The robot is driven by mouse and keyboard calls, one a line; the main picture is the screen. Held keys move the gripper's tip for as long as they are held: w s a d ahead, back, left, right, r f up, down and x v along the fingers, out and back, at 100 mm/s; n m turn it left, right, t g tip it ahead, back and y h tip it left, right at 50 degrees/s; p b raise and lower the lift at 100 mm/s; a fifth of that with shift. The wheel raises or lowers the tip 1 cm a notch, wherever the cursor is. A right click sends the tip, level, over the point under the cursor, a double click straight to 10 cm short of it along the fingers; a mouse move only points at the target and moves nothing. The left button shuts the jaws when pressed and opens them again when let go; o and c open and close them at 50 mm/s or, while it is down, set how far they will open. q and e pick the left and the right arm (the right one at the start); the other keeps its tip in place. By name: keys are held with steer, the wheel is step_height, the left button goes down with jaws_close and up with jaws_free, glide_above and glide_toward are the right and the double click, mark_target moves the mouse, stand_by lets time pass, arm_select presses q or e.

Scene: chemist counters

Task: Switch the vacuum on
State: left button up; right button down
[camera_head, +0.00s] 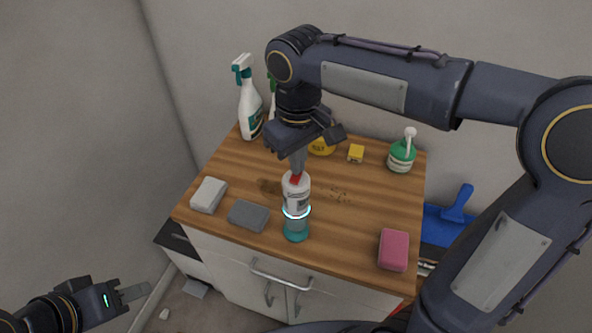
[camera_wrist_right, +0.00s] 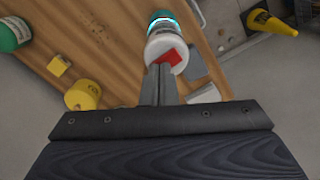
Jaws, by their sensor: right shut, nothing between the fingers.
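The handheld vacuum (camera_head: 297,187) stands upright on the wooden counter, with a white body, a teal lower part and a glowing cyan ring. A red patch (camera_head: 295,179) shows at its top; the red patch (camera_wrist_right: 171,57) also shows in the right wrist view on the white vacuum (camera_wrist_right: 162,42). My right gripper (camera_head: 297,172) is shut and empty, pointing down with its tips at or just above the red patch. I cannot tell whether they touch. My left gripper (camera_head: 148,290) is at the lower left, away from the counter; its opening is unclear.
A grey block (camera_head: 249,215), white block (camera_head: 209,194) and pink sponge (camera_head: 393,250) lie near the front. A white spray bottle (camera_head: 249,105), yellow block (camera_head: 356,153) and green bottle (camera_head: 401,156) stand behind.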

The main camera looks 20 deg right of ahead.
steer(key=shift+r+p, duration=2.9)
steer(key=shift+r, duration=0.45)
steer(key=shift+f, duration=0.1)
steer(key=shift+s+d, duration=0.3)
steer(key=shift+d, duration=0.05)
steer(key=s+d+f+m+t+y, duration=0.2)
steer(key=s+d+f+m, duration=0.1)
steer(key=s, duration=0.5)
steer(key=s+d+f+m+t+y, duration=0.1)
steer(key=s+d+f+m+t, duration=0.2)
steer(key=s, duration=0.4)
steer(key=shift+s+d+f+m+t+y+b, duration=0.3)
steer(key=shift+s+d+m+y+b, duration=0.15)
steer(key=shift+d, duration=0.8)
